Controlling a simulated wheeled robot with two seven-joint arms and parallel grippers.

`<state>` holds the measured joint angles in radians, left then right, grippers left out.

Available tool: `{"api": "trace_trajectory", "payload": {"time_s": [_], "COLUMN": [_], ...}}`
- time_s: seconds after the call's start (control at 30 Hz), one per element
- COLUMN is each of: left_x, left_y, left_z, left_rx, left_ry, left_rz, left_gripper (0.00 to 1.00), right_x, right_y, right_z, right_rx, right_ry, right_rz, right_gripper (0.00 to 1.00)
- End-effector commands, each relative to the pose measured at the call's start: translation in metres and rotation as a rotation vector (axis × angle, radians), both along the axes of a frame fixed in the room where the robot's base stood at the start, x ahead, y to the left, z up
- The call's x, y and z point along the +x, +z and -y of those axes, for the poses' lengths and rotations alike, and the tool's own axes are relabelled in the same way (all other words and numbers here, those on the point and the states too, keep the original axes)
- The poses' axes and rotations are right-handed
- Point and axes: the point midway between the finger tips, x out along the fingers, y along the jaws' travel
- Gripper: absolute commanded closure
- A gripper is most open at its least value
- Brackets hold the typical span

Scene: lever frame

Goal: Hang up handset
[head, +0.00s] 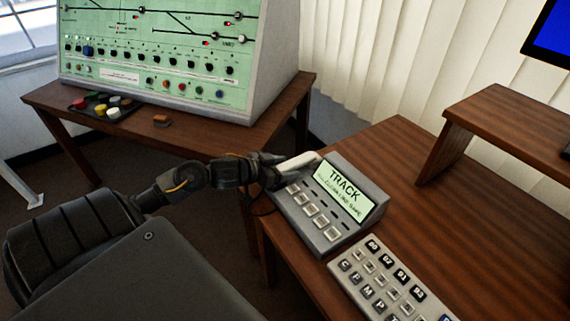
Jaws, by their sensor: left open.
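The telephone unit (333,237) is a grey box on the brown desk, with a lit screen reading TRACK and rows of square keys. A pale handset (299,161) shows at the unit's upper left edge. Its near end is hidden by my gripper, and I cannot tell whether it rests fully in a cradle. My left gripper (274,168) is open right beside the handset's left end; whether its fingers touch it is unclear. My right gripper is out of view.
A keypad (387,282) lies in front of the telephone unit. A raised wooden shelf (512,128) and a monitor (551,36) stand at the right. A green signal panel (160,60) stands on another table at the back left. The desk right of the telephone is clear.

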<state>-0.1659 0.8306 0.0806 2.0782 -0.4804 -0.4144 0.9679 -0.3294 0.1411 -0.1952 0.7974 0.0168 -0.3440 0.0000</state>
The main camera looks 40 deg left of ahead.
Motion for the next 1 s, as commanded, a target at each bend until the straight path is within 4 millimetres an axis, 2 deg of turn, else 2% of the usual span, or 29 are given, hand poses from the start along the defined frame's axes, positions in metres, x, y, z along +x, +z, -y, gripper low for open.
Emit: {"api": "trace_trajectory", "payload": {"time_s": [0.17,0.33,0.7,1.0], "left_x": [0.0,0.0,-0.064,-0.092], "left_y": [-0.001,0.0,0.026,0.039], "left_z": [0.0,0.0,-0.019,-0.027], "left_rx": [0.001,0.0,0.001,0.0], "left_ry": [0.0,0.0,-0.001,0.0], "left_rz": [-0.002,-0.001,-0.004,-0.002], "left_gripper": [0.4,0.4,0.4,0.4], "right_x": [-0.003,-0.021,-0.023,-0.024], "right_y": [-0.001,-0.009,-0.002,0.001], "right_z": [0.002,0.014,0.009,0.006], "right_rx": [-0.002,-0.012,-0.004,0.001], "right_ry": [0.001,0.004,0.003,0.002], "right_rz": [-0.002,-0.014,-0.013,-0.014], "right_gripper": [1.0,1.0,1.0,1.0]}}
